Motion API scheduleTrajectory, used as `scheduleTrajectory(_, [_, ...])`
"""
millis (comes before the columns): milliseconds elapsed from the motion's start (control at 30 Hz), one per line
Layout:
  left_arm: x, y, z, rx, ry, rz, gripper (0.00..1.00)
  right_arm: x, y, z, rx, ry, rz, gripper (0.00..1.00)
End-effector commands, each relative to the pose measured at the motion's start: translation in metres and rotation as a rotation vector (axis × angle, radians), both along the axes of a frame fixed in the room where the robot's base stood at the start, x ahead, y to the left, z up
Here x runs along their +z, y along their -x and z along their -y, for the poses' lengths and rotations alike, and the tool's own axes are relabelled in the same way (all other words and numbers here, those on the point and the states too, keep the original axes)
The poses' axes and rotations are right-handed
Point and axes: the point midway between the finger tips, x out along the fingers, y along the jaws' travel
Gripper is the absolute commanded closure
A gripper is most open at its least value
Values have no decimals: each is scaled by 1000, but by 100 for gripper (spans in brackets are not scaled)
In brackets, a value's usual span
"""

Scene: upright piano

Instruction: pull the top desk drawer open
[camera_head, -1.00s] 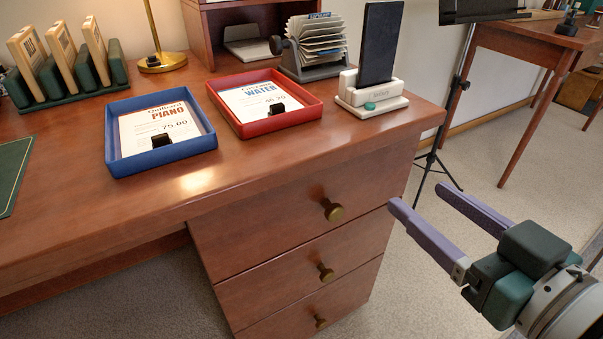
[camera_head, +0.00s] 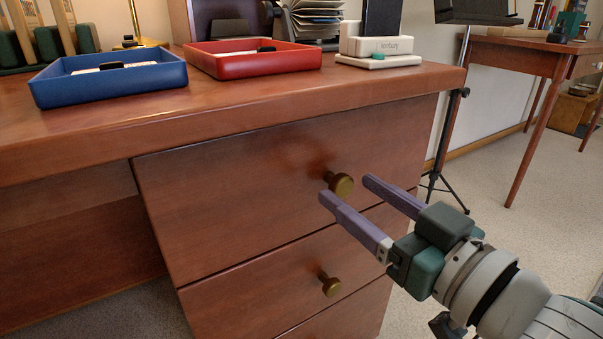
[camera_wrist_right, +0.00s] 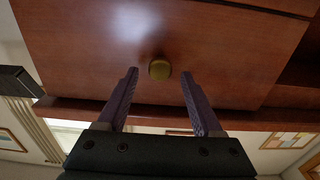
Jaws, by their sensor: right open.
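The top desk drawer (camera_head: 245,170) is shut, its reddish wood front flush with the desk. Its round brass knob (camera_head: 339,184) sits on the right part of that front. My right gripper (camera_head: 345,188) is open, with two purple fingers pointing at the drawer front around the knob's height. In the right wrist view the knob (camera_wrist_right: 159,69) shows just beyond the open fingertips (camera_wrist_right: 158,73), roughly midway between them. I see no finger touching the knob. My left gripper is not in view.
The second drawer's knob (camera_head: 329,285) sticks out below. A blue tray (camera_head: 108,80), a red tray (camera_head: 253,60) and a white phone stand (camera_head: 377,48) stand on the desktop. A black stand leg (camera_head: 440,165) is behind the desk's right side.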

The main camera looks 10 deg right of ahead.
Motion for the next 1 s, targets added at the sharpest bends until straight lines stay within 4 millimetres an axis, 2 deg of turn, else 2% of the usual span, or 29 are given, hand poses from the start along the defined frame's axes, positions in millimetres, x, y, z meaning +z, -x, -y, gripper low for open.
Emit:
scheduleTrajectory(200, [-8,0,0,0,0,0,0,-1,-17,-6,0,1,-1,32])
scheduleTrajectory(467, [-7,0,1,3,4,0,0,0,-18,-7,-1,1,-2,32])
scheduleTrajectory(1000, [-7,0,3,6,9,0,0,0,-18,-6,-1,0,-1,92])
